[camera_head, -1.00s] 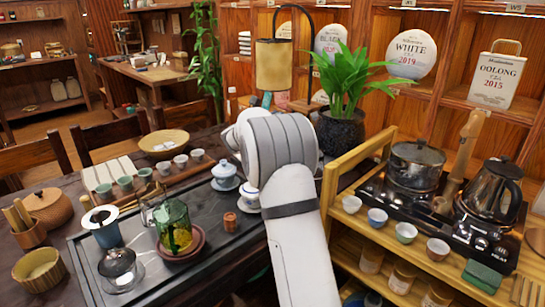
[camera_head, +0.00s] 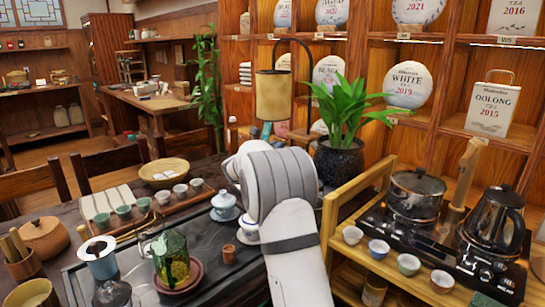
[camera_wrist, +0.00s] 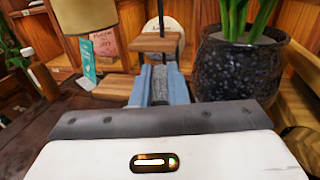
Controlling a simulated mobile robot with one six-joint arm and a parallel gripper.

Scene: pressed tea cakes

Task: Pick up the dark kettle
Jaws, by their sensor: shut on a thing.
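The dark kettle (camera_head: 492,218) stands upright on the black stove (camera_head: 440,245) at the right in the head view, beside a pot (camera_head: 415,193). My gripper (camera_wrist: 160,85) shows in the wrist view, far to the left of the kettle. Its blue-grey fingers are close together on a narrow grey thing that I cannot identify. A dark upright of the lamp stand (camera_wrist: 160,15) shows just above and behind the fingers. In the head view my arm hides the gripper. The kettle does not show in the wrist view.
A potted plant (camera_head: 340,160) stands right of my gripper; its pot (camera_wrist: 238,68) is close in the wrist view. The lamp shade (camera_head: 273,97) hangs behind my arm. A tea tray (camera_head: 130,265) with glassware and cups is at the left. Small cups (camera_head: 379,249) line the stove's front.

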